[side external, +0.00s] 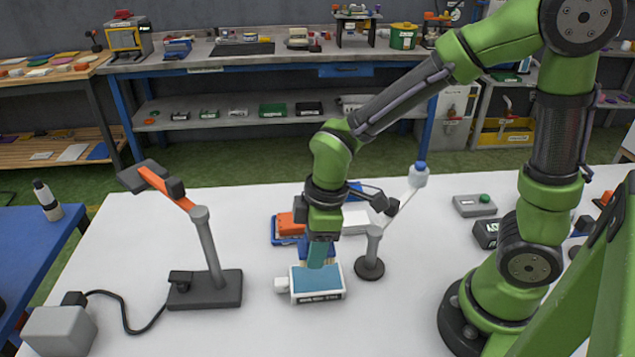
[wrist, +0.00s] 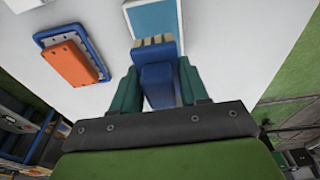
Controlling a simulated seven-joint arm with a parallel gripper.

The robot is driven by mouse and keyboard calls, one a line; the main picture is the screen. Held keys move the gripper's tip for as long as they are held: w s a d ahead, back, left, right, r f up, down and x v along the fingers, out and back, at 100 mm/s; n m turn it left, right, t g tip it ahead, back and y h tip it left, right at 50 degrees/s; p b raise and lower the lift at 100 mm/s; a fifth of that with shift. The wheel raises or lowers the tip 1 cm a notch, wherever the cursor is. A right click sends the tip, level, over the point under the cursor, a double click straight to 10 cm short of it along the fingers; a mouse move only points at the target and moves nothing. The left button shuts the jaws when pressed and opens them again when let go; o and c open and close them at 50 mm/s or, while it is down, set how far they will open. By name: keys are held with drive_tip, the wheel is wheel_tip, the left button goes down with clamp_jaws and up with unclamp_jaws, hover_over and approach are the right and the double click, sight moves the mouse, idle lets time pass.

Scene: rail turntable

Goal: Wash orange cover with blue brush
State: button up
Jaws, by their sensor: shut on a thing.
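My gripper (side external: 320,252) is shut on the blue brush (wrist: 158,88), which sits between its two green fingers in the wrist view. The tan bristles (wrist: 153,42) show at the brush's far end. In the side view the brush is mostly hidden by the fingers. It is over a white box with a teal-blue top pad (side external: 317,283); I cannot tell if it touches the pad. The orange cover (wrist: 72,64) lies on a blue, white-edged base to the left of the brush in the wrist view. In the side view the cover (side external: 289,224) is partly behind my gripper.
A lamp-like stand with an orange arm (side external: 207,245) is at left, cabled to a grey box (side external: 60,330). A dark round-based stand (side external: 370,262) is close right of my gripper. Grey devices (side external: 475,205) sit farther right. The white table's front middle is clear.

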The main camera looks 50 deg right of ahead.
sight(315, 278)
drive_tip(key=shift+f, duration=2.45)
drive_tip(key=shift+f, duration=0.55)
drive_tip(key=shift+r, duration=0.1)
drive_tip(key=shift+r, duration=3.45)
drive_tip(key=shift+d, duration=0.1)
